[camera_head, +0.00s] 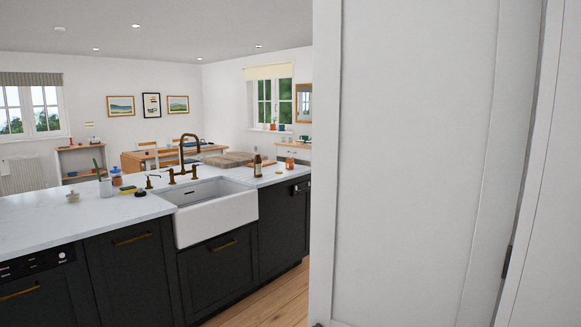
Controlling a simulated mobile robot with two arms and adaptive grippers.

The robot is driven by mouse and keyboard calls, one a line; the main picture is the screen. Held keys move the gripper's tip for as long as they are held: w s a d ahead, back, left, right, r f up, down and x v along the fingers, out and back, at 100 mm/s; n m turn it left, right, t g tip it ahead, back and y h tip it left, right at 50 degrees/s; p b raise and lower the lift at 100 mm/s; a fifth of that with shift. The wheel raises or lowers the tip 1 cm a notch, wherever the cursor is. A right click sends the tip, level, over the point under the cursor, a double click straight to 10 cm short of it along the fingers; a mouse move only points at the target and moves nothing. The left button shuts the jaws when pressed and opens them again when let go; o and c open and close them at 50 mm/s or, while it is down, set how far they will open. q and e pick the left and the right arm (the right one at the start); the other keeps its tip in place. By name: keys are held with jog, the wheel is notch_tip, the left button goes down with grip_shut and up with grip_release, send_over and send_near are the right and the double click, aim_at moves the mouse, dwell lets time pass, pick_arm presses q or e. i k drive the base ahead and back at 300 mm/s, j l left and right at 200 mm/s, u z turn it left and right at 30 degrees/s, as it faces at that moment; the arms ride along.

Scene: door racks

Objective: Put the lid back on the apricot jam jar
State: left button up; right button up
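A small orange-brown jar (290,162) stands on the right end of the white counter, near the back. It may be the apricot jam jar, but its label is too small to read. A small flat orange-tan disc (279,172) lies on the counter in front of the jar, apart from it. It may be the lid. Neither of my grippers is in view.
A large white door panel (415,160) fills the right side, close by. The white counter (40,225) has dark cabinets below and a white sink (215,215) with a brass tap. A brown bottle (257,167) stands left of the jar. Wooden floor (265,298) shows in front.

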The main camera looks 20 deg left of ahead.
aim_at(289, 161)
jog(key=i+j+u, duration=0.35)
jog(key=j, duration=0.2)
jog(key=i+j+u, duration=0.35)
jog(key=j, duration=0.15)
jog(key=i+j+u, duration=0.4)
jog(key=i, duration=0.35)
jog(key=i+j+u, duration=0.1)
jog(key=i+j, duration=0.15)
jog(key=i, duration=0.15)
jog(key=i+j+u, duration=0.1)
jog(key=i, duration=0.35)
